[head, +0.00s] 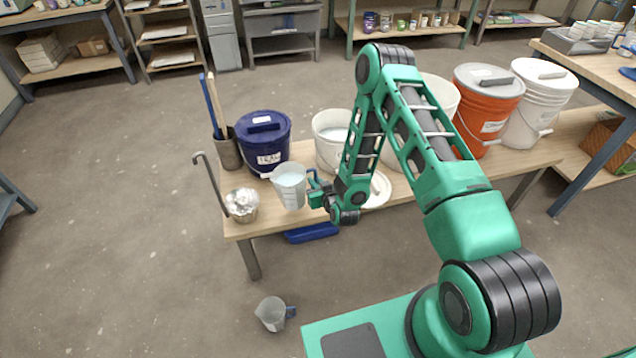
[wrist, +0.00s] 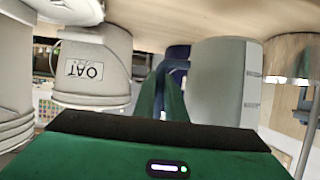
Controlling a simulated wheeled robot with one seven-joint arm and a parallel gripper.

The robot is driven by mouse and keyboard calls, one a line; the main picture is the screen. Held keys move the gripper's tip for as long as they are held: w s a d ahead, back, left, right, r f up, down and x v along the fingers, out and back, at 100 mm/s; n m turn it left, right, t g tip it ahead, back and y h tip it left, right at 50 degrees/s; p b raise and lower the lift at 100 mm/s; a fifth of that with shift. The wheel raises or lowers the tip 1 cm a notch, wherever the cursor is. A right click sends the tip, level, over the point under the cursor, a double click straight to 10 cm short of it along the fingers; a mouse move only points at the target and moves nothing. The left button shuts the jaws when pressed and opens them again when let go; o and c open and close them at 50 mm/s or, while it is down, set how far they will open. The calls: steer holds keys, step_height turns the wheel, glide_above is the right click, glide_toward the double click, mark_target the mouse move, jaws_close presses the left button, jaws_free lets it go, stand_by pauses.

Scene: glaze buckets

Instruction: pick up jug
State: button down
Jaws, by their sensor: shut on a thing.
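A translucent jug (head: 289,187) with a pale interior is at the front left of the wooden bench. My gripper (head: 318,190) is at its right side, shut on its blue handle. In the wrist view the jug's grey wall (wrist: 222,82) stands right of my gripper's green fingers (wrist: 160,98), with the blue handle (wrist: 178,52) beyond them. The handle is partly hidden by the fingers. I cannot tell whether the jug touches the bench top. A second jug (head: 271,314) with a blue handle is on the floor in front of the bench.
A blue lidded bucket (head: 263,145) stands behind the jug, beside an open white bucket (head: 327,152). A metal pot (head: 242,206) and a brush holder (head: 227,155) are at left. An orange bucket (head: 487,108) and a white bucket (head: 538,104) stand right. The floor left is clear.

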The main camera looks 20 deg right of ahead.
mark_target(304, 185)
steer(key=s+a+r, duration=0.4)
steer(key=shift+s+a, duration=0.3)
steer(key=shift+s, duration=0.1)
steer(key=shift+s+a+r, duration=0.25)
steer(key=shift+a+r, duration=0.05)
steer(key=shift+r, duration=0.1)
stand_by(1.0)
